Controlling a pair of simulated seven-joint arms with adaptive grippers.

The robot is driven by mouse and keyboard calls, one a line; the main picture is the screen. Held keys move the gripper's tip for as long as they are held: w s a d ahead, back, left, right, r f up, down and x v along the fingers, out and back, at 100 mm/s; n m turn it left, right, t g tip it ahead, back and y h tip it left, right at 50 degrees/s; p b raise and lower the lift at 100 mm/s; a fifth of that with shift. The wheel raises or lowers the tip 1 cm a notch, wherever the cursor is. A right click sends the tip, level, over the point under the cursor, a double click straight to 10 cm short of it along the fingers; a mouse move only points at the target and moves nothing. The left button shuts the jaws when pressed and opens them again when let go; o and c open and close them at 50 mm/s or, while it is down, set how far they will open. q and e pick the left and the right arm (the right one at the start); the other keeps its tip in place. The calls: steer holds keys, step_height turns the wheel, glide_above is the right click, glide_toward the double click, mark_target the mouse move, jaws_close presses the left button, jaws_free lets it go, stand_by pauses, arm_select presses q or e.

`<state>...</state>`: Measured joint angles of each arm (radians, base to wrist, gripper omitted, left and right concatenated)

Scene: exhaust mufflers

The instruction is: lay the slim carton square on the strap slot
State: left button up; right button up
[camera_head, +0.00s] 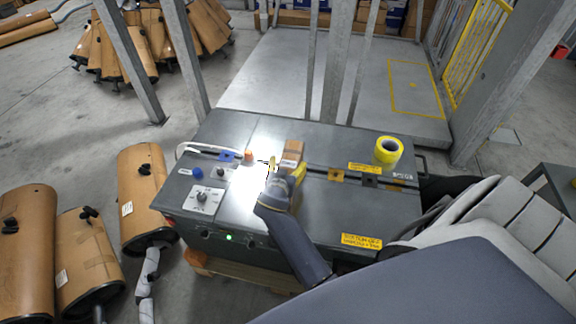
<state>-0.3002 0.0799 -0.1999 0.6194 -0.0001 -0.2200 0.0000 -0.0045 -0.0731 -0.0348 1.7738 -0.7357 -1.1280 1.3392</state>
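The slim brown carton (293,147) with a pale label stands on the grey strapping machine's top (335,215), at the strap slot (322,174). The slot is a dark line running across the top, and the carton hides part of it. My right gripper (284,171) is at the carton's near end, with its fingers apart and close to the carton. Glare and the small size hide whether the fingers touch or grip it. I cannot tell how square the carton sits to the slot. My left gripper is not in view.
A yellow tape roll (389,150) stands on the machine's right rear. A control panel (203,200) and knobs are at its left. Metal posts (335,65) rise behind. The top's front right is largely clear.

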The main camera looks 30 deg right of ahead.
steer(key=shift+o, duration=0.4)
steer(key=shift+r, duration=0.2)
steer(key=shift+s+a, duration=0.25)
steer(key=shift+v, duration=1.7)
steer(key=shift+r, duration=0.1)
